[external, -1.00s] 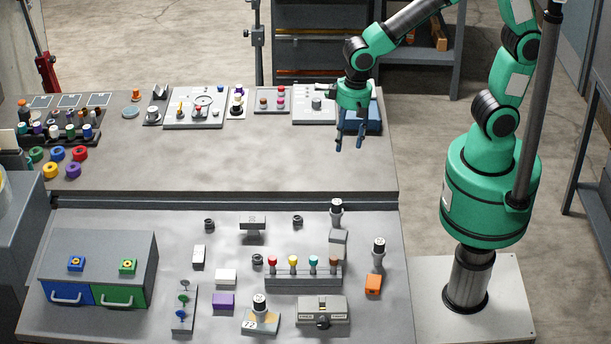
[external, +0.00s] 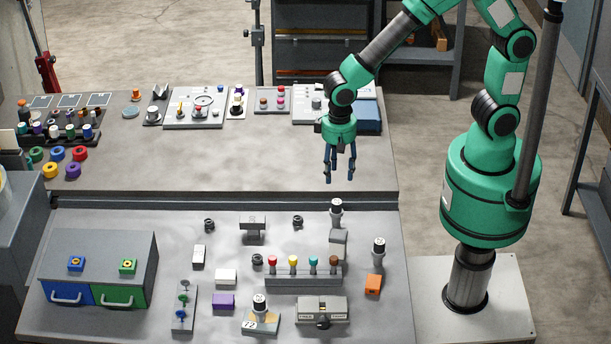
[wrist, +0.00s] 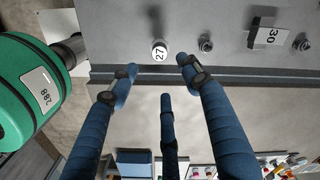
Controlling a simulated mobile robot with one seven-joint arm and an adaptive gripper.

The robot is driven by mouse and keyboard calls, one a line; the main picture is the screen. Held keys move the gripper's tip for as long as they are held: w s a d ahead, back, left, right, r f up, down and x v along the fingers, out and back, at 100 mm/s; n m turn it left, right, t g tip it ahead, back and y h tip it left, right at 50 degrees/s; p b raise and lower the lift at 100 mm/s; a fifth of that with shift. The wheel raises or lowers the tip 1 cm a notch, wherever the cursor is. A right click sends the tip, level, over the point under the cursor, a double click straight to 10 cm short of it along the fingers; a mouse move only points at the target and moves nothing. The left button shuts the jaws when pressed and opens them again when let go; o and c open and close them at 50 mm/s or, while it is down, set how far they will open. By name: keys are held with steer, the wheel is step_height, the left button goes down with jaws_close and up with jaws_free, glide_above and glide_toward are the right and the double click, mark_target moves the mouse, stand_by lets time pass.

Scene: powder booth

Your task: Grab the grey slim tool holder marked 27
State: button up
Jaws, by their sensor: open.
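The slim tool holder marked 27 (wrist: 160,50) shows its white, numbered top in the wrist view, just beyond the fingertips. In the external view it appears to be the upright grey holder with a dark band and pale top (external: 336,211), near the back edge of the front table. My gripper (external: 339,178) is open and empty, pointing down above and behind it, apart from it. In the wrist view, the blue fingers of my gripper (wrist: 158,76) are spread, with nothing between them. The holder's lower part is hidden in the wrist view.
A dark ring (external: 298,220) and a block marked 30 (wrist: 265,35) stand left of the holder in the external view. A grey block (external: 338,237) sits close in front. Another slim holder (external: 379,251) stands to the right. The rear table's middle (external: 220,160) is clear.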

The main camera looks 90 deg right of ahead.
mark_target(337, 201)
step_height(337, 201, down, 8)
steer(key=shift+r+b, duration=0.1)
steer(key=shift+b, duration=0.45)
steer(key=shift+f+b, duration=0.55)
steer(key=shift+f, duration=2.05)
jaws_close()
